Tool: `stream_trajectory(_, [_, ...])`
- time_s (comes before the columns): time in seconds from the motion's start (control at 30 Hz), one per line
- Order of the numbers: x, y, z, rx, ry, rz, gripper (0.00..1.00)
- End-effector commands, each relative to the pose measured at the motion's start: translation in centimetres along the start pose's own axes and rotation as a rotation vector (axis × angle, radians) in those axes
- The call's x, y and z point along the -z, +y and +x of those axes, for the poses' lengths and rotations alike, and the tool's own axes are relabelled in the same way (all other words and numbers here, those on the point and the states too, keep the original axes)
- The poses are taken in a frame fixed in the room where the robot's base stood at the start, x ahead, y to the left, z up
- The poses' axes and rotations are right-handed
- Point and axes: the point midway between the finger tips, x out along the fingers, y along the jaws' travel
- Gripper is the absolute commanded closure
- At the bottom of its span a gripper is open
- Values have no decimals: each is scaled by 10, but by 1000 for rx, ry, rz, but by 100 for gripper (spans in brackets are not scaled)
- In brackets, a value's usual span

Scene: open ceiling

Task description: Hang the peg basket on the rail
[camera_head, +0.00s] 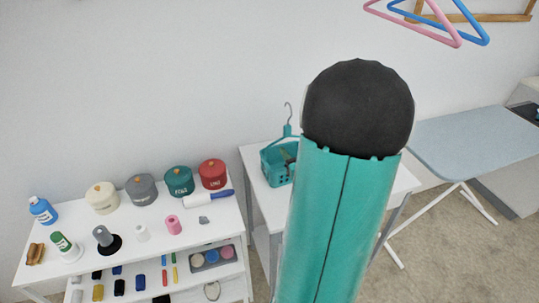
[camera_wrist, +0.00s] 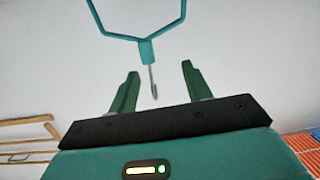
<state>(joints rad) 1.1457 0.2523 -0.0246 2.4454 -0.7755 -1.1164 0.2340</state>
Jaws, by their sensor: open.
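The teal peg basket (camera_head: 276,166) stands on a white side table in the head view, its handle rising to a grey metal hook. My teal arm hides part of its right side. In the wrist view, the teal handle (camera_wrist: 147,52) and hook show ahead of my gripper (camera_wrist: 160,69). My gripper is open, with its two green fingers on either side of the hook's end in the picture; I cannot tell the depth between them. The gripper is hidden in the head view. A wooden rail (camera_head: 485,16) is at the top right, beside hangers.
A pink hanger (camera_head: 440,28) and a blue hanger (camera_head: 472,30) hang near the rail. An ironing board (camera_head: 470,135) stands at the right. A white shelf unit (camera_head: 120,228) at the left holds several canisters and bottles. The white side table (camera_head: 404,183) is under the basket.

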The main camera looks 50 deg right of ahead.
Motion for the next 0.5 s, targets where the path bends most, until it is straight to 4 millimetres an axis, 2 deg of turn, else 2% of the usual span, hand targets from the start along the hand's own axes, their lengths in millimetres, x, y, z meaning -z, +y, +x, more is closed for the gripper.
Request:
stream_trajectory(0.03, [-10,13,-9,-3,29,27,51])
stream_trajectory(0.1, [-16,22,-18,4,75,54,51])
stream_trajectory(0.23, [-19,29,-25,13,121,78,51])
stream_trajectory(0.37, [-17,29,-12,18,127,78,51])
stream_trajectory(0.5, [-13,28,14,18,128,78,51])
